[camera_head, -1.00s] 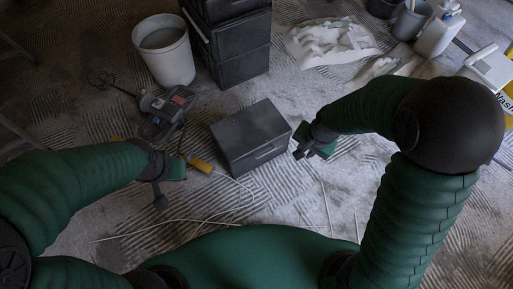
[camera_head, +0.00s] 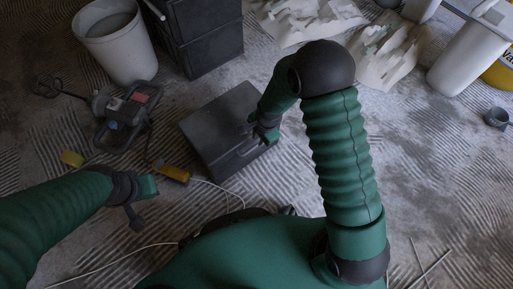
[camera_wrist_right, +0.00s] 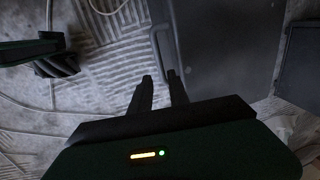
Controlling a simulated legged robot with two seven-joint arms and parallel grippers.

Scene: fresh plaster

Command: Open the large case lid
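A dark grey case (camera_head: 215,122) stands on the floor in the middle of the head view, its lid down. It fills the upper middle of the right wrist view (camera_wrist_right: 220,45). A bar-like handle (camera_wrist_right: 158,45) runs along its front side. My right gripper (camera_head: 268,138) is at the front right of the case and hides part of that side. Its two fingers (camera_wrist_right: 159,76) are apart, with the handle's lower end close to the tips; contact is unclear. My left gripper (camera_head: 148,188) is left of the case, away from it; its finger gap is not clear.
A pale bucket (camera_head: 118,45) and stacked dark boxes (camera_head: 200,35) stand behind. A power mixer (camera_head: 125,115) lies left, with a yellow-handled tool (camera_head: 172,172) near the case. White rubble (camera_head: 390,55) and a white container (camera_head: 470,55) are at the back right. Cables cross the floor.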

